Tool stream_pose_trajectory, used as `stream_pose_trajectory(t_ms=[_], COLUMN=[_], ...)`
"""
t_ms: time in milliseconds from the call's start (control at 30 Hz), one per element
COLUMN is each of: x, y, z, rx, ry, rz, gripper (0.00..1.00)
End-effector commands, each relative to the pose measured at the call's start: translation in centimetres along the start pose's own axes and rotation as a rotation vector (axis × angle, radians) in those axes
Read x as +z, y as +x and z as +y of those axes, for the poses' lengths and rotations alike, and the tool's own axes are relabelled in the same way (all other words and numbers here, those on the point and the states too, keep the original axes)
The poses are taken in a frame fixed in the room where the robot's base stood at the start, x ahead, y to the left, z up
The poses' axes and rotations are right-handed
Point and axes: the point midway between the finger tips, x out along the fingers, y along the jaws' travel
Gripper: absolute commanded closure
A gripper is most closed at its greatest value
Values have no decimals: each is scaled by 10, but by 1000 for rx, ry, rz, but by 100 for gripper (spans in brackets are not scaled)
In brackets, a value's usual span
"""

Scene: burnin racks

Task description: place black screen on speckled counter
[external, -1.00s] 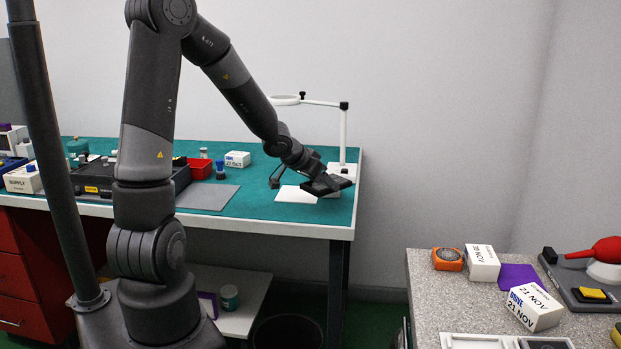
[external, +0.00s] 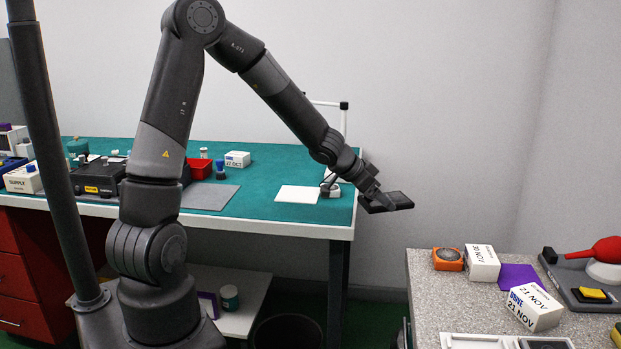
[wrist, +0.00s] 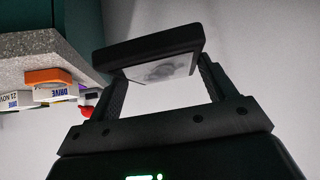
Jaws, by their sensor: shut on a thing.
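My gripper (external: 374,203) is shut on the black screen (external: 396,201), a flat dark slab. It holds the screen in the air past the right end of the green bench. In the wrist view the screen (wrist: 150,50) spans between the two fingers, with a pale face showing. The speckled counter (external: 430,299) stands at the lower right, apart from the screen and lower than it.
On the counter are an orange device (external: 447,260), white boxes (external: 482,263), a purple sheet (external: 518,276), a white tray (external: 480,342) and a dark stand with a red-topped item (external: 600,250). The counter's left front is bare. A green bench (external: 250,208) stands left, across a gap.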

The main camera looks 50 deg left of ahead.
Motion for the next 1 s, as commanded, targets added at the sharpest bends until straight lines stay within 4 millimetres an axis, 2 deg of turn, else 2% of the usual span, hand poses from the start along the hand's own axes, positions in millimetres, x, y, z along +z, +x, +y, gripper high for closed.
stream_pose_trajectory(t_ms=[267, 467, 567, 733, 1000], x=[-25, -49, -62, -81, -92], y=[10, 19, 24, 31, 29], z=[28, 65, 90, 150, 250], rx=[74, 167, 232, 377, 624], ry=[80, 171, 235, 377, 624], rz=[1, 1, 1, 0, 0], gripper=[54, 54, 54, 54, 54])
